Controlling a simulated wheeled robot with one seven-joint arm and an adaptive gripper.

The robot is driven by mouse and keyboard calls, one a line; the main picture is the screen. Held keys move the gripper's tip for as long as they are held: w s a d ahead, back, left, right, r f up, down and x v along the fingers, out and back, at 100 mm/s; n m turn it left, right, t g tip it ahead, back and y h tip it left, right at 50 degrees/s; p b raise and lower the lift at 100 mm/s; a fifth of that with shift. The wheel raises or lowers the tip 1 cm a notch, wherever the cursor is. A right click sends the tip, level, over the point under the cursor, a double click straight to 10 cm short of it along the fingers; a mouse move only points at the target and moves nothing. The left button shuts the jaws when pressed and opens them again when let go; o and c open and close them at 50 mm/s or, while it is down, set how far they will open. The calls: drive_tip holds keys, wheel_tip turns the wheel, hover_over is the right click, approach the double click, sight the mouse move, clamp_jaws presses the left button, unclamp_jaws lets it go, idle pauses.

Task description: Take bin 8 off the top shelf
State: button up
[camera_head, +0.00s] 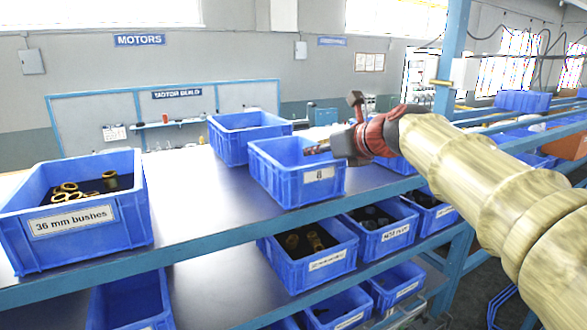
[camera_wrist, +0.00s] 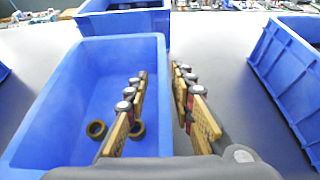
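Bin 8 (camera_head: 272,179) is a blue open bin with an "8" label, upright on the top shelf in the head view. My gripper (camera_head: 325,147) is at its right rim, with part of a finger over the bin's opening. In the wrist view, my gripper (camera_wrist: 159,72) is open, its fingers on either side of a blue bin's right wall. This bin (camera_wrist: 58,105) seems to be bin 8, but no label shows there. A few brass-coloured rings (camera_wrist: 96,129) lie inside it. I cannot tell whether either finger touches the wall.
A bin labelled "36 mm bushes" (camera_head: 75,250) stands at the left of the top shelf (camera_head: 190,200). Another blue bin (camera_head: 228,145) stands behind bin 8. Labelled bins (camera_head: 330,275) fill the shelf below. Bare shelf lies between the bushes bin and bin 8.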

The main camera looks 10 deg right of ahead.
drive_tip(key=shift+w+a, duration=0.1)
drive_tip(key=shift+w, duration=0.1)
drive_tip(key=shift+c, duration=0.8)
drive_tip(key=shift+s, duration=0.1)
drive_tip(key=c, duration=0.4)
clamp_jaws()
